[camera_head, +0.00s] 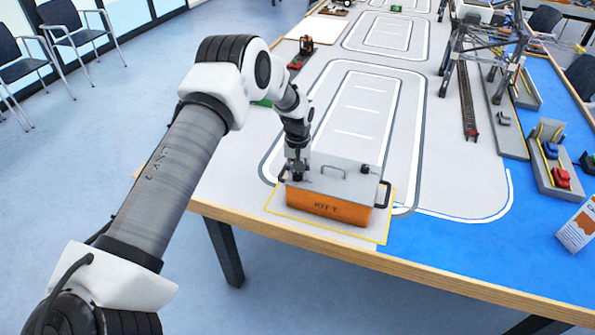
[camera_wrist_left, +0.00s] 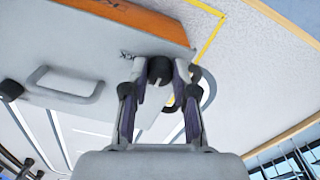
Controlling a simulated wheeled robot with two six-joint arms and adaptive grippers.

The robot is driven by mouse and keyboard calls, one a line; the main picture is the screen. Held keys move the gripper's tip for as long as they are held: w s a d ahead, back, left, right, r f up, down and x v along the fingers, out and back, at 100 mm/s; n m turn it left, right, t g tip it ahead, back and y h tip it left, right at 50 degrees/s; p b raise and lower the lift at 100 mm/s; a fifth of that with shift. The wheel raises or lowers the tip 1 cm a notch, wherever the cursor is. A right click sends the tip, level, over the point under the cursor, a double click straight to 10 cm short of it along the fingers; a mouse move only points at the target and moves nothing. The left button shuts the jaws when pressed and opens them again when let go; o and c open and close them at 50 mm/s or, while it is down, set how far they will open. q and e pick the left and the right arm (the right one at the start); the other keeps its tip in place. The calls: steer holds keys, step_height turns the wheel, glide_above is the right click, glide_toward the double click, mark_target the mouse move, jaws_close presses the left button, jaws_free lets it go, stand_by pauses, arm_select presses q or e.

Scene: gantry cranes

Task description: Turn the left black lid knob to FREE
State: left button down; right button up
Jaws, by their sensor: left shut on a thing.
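The orange box (camera_head: 327,205) with a grey lid (camera_head: 345,183) stands inside a yellow outline near the table's front edge. My left gripper (camera_head: 297,174) points down at the left end of the lid. In the left wrist view its fingers (camera_wrist_left: 160,80) are shut on the left black lid knob (camera_wrist_left: 159,68), one on each side. In the head view the gripper mostly hides this knob. Small dark marks beside the knob in the wrist view are too blurred to read. The right black lid knob (camera_head: 364,169) stands free. My right gripper is not in view.
A grey lid handle (camera_head: 333,170) rises between the knobs, and a dark side handle (camera_head: 383,194) is on the box's right end. A model crane (camera_head: 484,60) stands at the back right. A white and orange carton (camera_head: 577,228) is at the far right.

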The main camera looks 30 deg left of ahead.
mark_target(298, 174)
arm_select(q)
steer(key=shift+s+f, duration=0.1)
steer(key=shift+f, duration=0.05)
steer(key=c, duration=0.9)
jaws_free()
step_height(298, 174, up, 12)
steer(key=shift+w, duration=0.2)
